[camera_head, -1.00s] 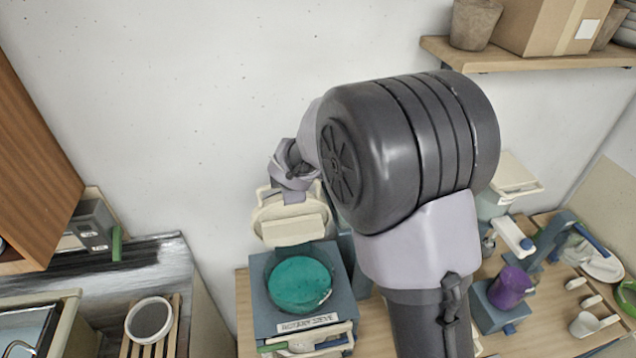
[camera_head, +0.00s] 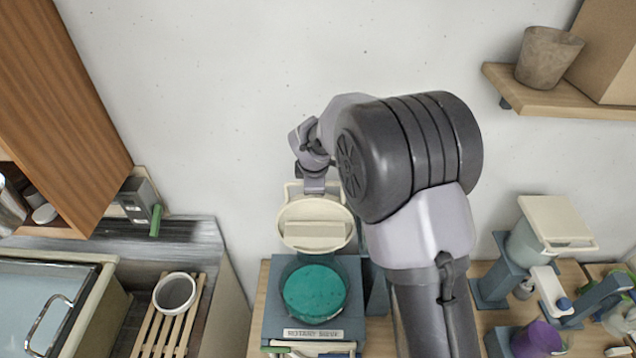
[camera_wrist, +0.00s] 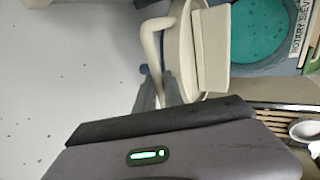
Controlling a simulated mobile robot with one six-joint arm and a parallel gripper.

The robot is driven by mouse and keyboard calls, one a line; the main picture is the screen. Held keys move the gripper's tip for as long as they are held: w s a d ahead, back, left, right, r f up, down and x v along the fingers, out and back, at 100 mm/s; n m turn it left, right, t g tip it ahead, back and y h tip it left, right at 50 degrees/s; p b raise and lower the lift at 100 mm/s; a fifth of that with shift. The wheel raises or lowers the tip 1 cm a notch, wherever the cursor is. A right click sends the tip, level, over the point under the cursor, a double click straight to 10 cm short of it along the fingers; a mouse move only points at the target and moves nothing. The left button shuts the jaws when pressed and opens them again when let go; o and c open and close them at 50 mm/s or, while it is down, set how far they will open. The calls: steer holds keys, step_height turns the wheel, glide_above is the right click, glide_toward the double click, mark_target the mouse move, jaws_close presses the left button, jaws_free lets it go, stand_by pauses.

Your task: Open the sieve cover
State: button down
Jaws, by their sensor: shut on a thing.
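The sieve cover (camera_head: 313,237) is a cream round lid with a raised block on it. It stands tipped up at the back of the blue-grey rotary sieve (camera_head: 352,268), leaving the round teal sieve surface (camera_head: 314,292) exposed. My gripper (camera_head: 314,186) is at the cover's upper edge, shut on its cream handle. In the wrist view, my gripper (camera_wrist: 157,92) has its fingers at the loop handle (camera_wrist: 150,42) beside the cover (camera_wrist: 185,62). The exact finger contact is partly hidden.
A lidded bucket (camera_head: 530,240) and a purple container (camera_head: 537,338) stand on the right. A shelf (camera_head: 560,95) hangs at upper right. The wall is close behind the cover.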

steer(key=c, duration=1.5)
jaws_free()
steer(key=shift+o, duration=0.2)
steer(key=shift+s, duration=0.1)
steer(key=b+v, duration=0.2)
steer(key=v, duration=1.5)
steer(key=shift+s+r, duration=0.2)
steer(key=shift+r, duration=0.1)
steer(key=shift+w, duration=0.1)
